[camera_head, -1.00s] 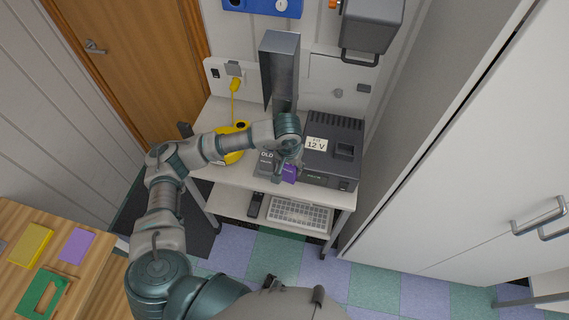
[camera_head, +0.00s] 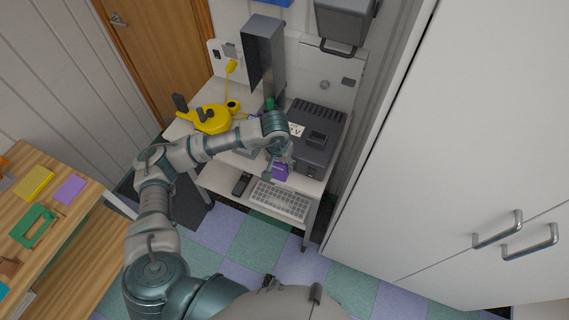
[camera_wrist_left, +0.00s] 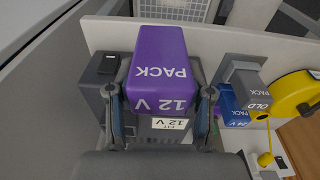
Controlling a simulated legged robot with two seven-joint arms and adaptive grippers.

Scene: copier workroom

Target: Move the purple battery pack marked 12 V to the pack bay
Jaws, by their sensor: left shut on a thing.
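The purple battery pack (camera_head: 280,172), marked PACK and 12 V, is in my left gripper (camera_head: 277,160). In the left wrist view the pack (camera_wrist_left: 158,65) fills the space between the two fingers of the gripper (camera_wrist_left: 160,95), which is shut on it. The pack is at the front of the small white table, close to the left front of a dark grey machine (camera_head: 315,150). A 12 V label (camera_wrist_left: 170,124) shows just behind the pack. The bay opening is not clearly visible; the pack and arm cover that area. My right gripper is not in view.
A grey pack marked OLD (camera_wrist_left: 248,88) and a blue pack marked 24 V (camera_wrist_left: 232,116) stand beside the held pack. A yellow device (camera_head: 205,120) sits at the table's back left. A keyboard (camera_head: 280,200) lies on the shelf below. White cabinets (camera_head: 450,150) stand at right.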

